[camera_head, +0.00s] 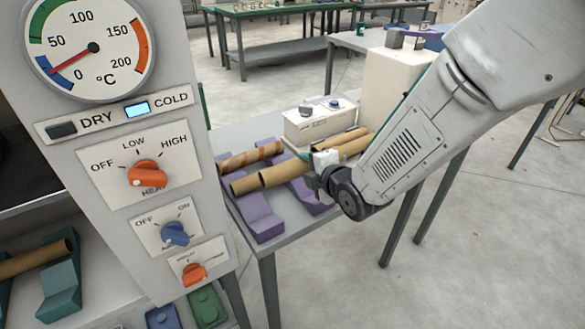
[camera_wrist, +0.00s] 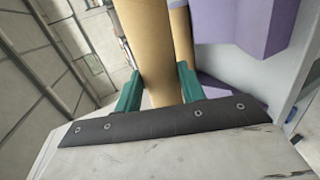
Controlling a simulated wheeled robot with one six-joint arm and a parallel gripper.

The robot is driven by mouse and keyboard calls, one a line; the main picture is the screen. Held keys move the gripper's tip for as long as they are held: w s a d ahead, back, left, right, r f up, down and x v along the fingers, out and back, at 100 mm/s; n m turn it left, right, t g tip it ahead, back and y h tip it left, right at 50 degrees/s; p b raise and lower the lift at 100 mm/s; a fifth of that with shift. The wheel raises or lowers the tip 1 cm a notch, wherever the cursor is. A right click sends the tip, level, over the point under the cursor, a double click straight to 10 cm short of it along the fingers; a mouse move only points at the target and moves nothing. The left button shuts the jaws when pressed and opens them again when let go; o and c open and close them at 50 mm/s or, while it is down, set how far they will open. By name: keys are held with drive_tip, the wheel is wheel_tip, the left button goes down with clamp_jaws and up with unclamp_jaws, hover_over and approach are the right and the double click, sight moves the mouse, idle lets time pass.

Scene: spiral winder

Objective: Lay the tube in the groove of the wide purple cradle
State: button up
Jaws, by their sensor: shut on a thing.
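The purple cradle (camera_head: 262,222) stands on the grey table, with a second purple block (camera_head: 306,196) to its right. Part of purple cradle shows at the upper right of the wrist view (camera_wrist: 245,20). A plain brown tube (camera_head: 270,178) lies across the view over the purple blocks; whether it touches them I cannot tell. My gripper (camera_head: 322,165) is at the tube's right part. In the wrist view my teal fingers (camera_wrist: 158,92) are shut on the tube (camera_wrist: 143,40), one on each side. The groove is largely hidden by the tubes.
A striped tube (camera_head: 250,157) lies just behind the plain tube. More brown tubes (camera_head: 342,139) lie behind my gripper, near a white box (camera_head: 318,122). A control panel (camera_head: 135,190) stands at left. A teal cradle (camera_head: 62,285) holds another tube. The table's front right corner is clear.

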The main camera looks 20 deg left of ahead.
sight(291, 169)
drive_tip(key=shift+n+g+y, duration=0.4)
drive_tip(key=shift+n, duration=0.1)
drive_tip(key=s+a, duration=0.2)
drive_tip(key=a, duration=0.1)
drive_tip(key=shift+s+a+r, duration=0.3)
drive_tip(key=shift+s+r, duration=0.05)
drive_tip(key=shift+r, duration=0.05)
drive_tip(key=shift+f, duration=4.85)
drive_tip(key=o, duration=1.1)
drive_tip(key=shift+c, duration=0.2)
drive_tip(key=shift+d, duration=0.1)
drive_tip(key=v, duration=0.7)
drive_tip(key=shift+s+d+r, duration=0.2)
drive_tip(key=shift+s, duration=0.05)
drive_tip(key=shift+r, duration=0.1)
